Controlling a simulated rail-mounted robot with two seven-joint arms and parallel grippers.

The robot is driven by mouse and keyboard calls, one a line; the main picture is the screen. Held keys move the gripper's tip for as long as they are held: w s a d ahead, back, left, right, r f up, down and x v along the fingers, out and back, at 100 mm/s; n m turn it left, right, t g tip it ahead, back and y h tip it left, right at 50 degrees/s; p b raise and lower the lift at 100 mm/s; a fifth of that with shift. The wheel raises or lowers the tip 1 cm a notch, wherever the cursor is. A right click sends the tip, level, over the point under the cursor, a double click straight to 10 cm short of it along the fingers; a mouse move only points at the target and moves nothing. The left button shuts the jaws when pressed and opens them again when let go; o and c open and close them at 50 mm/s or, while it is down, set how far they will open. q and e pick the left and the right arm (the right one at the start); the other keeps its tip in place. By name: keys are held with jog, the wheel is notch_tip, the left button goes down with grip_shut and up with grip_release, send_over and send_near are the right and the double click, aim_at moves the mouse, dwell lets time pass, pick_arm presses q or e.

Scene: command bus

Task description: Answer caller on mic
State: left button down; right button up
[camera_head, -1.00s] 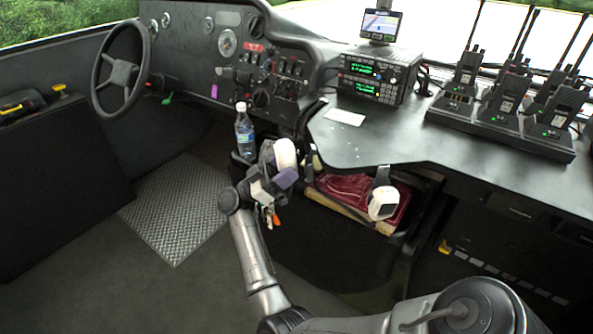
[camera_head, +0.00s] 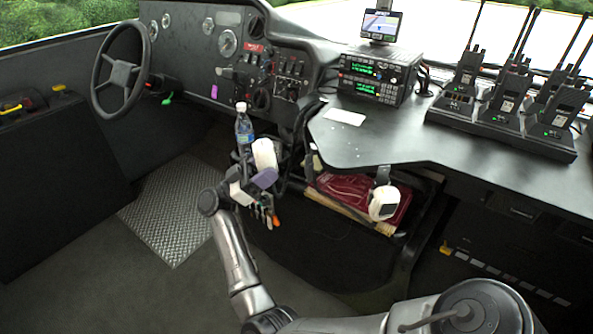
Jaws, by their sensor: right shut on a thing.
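My right gripper (camera_head: 256,182) reaches in from the bottom of the view and is shut on a white rounded object (camera_head: 265,154). The white object stands up beyond the grey and purplish parts of the gripper, in front of a water bottle. It may be the mic, but it is too small to tell. Another white rounded device (camera_head: 383,203) hangs from a dark strap at the edge of the desk. A black radio unit (camera_head: 378,75) with green displays sits on the desk. My left gripper is not in view.
The water bottle (camera_head: 244,128) stands close behind the held object. Several handheld radios stand in chargers at the right of the desk (camera_head: 390,140). A steering wheel (camera_head: 121,67) is at the left. A dark red item (camera_head: 345,188) lies in the shelf below the desk.

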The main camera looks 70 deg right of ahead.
jog(key=shift+d+r, duration=0.15)
jog(key=shift+r, duration=0.05)
jog(key=a+r+n+t+h, duration=0.5)
jog(key=a+r+t, duration=0.2)
jog(key=a+t, duration=0.25)
jog(key=a+r+n+t+h, duration=0.5)
jog(key=a+r+t, duration=0.3)
jog(key=a, duration=0.3)
jog(key=s+a+f+n+t+y, duration=0.1)
jog(key=a+n+t+y, duration=0.8)
jog(key=a+t+y, duration=0.3)
jog(key=s+a+f+n+t+y, duration=0.1)
jog(key=a+n+t+y, duration=0.8)
jog(key=a+t+y, duration=0.3)
jog(key=t, duration=0.3)
jog(key=shift+s+a+n+y, duration=0.25)
jog(key=shift+a+n+y, duration=0.05)
jog(key=shift+a+y, duration=0.1)
jog(key=shift+d, duration=0.15)
